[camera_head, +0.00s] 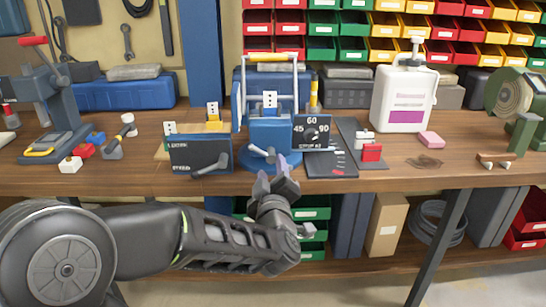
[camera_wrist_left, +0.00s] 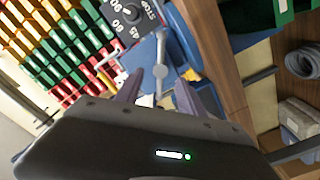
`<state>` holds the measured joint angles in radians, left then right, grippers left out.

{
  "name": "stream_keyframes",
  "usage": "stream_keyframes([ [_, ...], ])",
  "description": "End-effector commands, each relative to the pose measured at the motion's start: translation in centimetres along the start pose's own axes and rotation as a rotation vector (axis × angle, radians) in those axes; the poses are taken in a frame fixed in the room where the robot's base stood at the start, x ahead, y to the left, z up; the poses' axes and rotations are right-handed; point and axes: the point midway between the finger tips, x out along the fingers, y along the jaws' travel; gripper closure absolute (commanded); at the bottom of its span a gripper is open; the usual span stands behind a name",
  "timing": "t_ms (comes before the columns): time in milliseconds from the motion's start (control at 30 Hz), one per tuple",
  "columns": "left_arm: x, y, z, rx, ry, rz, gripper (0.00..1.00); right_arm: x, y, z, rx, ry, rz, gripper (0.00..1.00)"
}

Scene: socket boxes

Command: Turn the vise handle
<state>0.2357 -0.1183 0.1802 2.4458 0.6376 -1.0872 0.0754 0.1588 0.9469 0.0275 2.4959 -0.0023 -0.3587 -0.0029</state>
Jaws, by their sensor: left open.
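The blue vise (camera_head: 270,134) stands near the front edge of the workbench, at the middle of the head view. Its grey handle (camera_head: 259,152) sticks out low at the front. In the left wrist view the handle's round knob (camera_wrist_left: 160,72) and bar show between my fingers, with the blue vise body (camera_wrist_left: 143,54) behind. My left gripper (camera_head: 275,179) is open just in front of and below the handle. Its fingers (camera_wrist_left: 160,93) lie on either side of the bar, and I cannot tell whether they touch it. My right gripper is not in view.
A dial plate marked 45, 60 and STOP (camera_head: 311,131) stands right beside the vise. A dark panel with a lever (camera_head: 198,155) stands to its left. The wooden bench (camera_head: 400,178) has free room at the front right. A white bottle-like container (camera_head: 403,98) stands behind.

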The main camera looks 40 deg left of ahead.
Motion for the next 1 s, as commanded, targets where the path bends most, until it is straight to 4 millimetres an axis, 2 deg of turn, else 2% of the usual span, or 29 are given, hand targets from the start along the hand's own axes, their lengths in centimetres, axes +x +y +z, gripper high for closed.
stream_keyframes([
  [400,5.9,-0.1,0.0,0.001,0.0,-0.001,0.54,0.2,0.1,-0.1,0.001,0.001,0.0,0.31],
  [767,6.6,0.0,0.0,0.001,0.0,0.001,0.54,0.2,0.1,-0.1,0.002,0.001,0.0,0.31],
  [1000,6.6,0.0,0.0,0.001,0.0,0.001,0.73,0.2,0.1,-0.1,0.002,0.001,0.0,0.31],
])
